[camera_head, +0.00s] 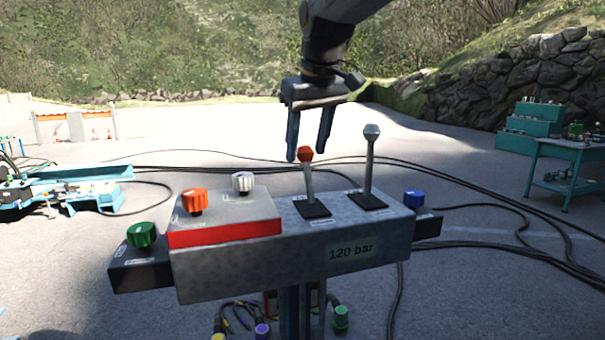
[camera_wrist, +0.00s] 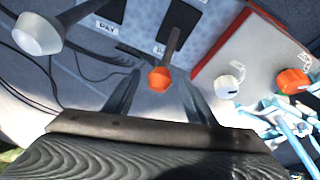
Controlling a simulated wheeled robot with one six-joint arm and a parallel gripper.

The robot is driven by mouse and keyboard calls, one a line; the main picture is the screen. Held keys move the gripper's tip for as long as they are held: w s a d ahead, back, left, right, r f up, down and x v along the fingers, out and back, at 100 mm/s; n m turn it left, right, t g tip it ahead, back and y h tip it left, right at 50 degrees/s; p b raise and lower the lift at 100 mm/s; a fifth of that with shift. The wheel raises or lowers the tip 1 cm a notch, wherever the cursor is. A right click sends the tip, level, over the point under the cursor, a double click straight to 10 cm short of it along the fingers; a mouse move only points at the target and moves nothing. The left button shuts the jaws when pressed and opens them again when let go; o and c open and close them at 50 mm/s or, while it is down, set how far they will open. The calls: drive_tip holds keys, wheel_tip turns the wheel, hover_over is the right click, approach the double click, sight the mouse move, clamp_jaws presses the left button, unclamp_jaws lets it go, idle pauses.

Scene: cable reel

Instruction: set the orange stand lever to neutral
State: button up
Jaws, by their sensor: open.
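The orange-topped lever (camera_head: 306,156) stands on the grey control box (camera_head: 345,231), rising from a black plate and looking close to upright. In the wrist view its orange knob (camera_wrist: 160,78) shows between my two fingers. My gripper (camera_head: 308,158) points down from above, open, with its fingertips around the height of the orange knob. In the head view the knob appears between the fingertips. I cannot tell whether either finger touches it. A second lever with a grey-white knob (camera_head: 371,131) stands to the right; it also shows in the wrist view (camera_wrist: 38,34).
An orange knob (camera_head: 194,201) and a white knob (camera_head: 243,182) sit on the box's left part. A green knob (camera_head: 142,234) and a blue knob (camera_head: 413,198) are on its ends. Cables lie on the ground. A teal table (camera_head: 567,152) stands far right.

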sight(308, 176)
drive_tip(key=shift+p+x, duration=0.85)
drive_tip(key=shift+x, duration=2.5)
